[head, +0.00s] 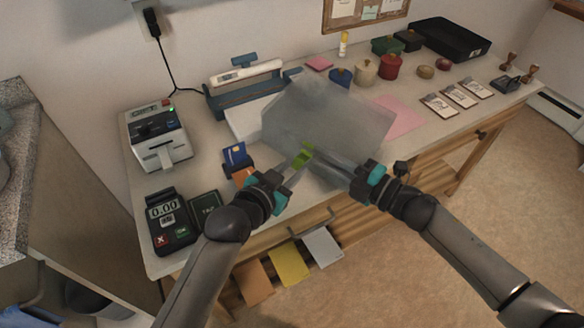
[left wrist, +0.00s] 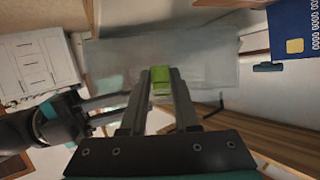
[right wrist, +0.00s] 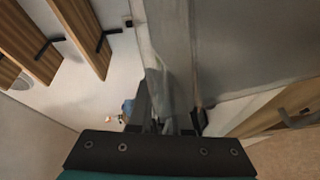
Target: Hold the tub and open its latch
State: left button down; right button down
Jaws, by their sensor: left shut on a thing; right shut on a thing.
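The tub (head: 330,112) is a large, translucent grey box above the middle of the desk, tilted toward me. I cannot tell whether it touches the desk. Its green latch (head: 303,158) is on the side facing me. My left gripper (head: 305,153) is shut on the latch, which shows between its fingers in the left wrist view (left wrist: 160,82). My right gripper (head: 333,160) is shut on the tub's near edge, right of the latch. The tub (right wrist: 262,45) fills the upper right of the right wrist view. The latch's far side is hidden.
A card terminal (head: 170,222), a receipt printer (head: 157,140) and a blue card (head: 235,154) are at left. A blue-and-white laminator-like device (head: 245,85) stands behind. Small pots (head: 390,66), stamped cards (head: 459,97) and a black tray (head: 450,38) occupy the right.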

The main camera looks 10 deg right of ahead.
pick_arm(q)
jog(key=shift+f+t+h, duration=0.65)
jog(key=shift+t+h, duration=0.15)
jog(key=shift+h, duration=0.2)
pick_arm(e)
jog(key=shift+f, duration=0.1)
pick_arm(q)
jog(key=c, duration=0.6)
grip_release()
jog(key=shift+c, duration=0.2)
jog(key=shift+a, duration=0.15)
jog(key=v, duration=1.2)
pick_arm(e)
jog(key=c, duration=0.8)
grip_release()
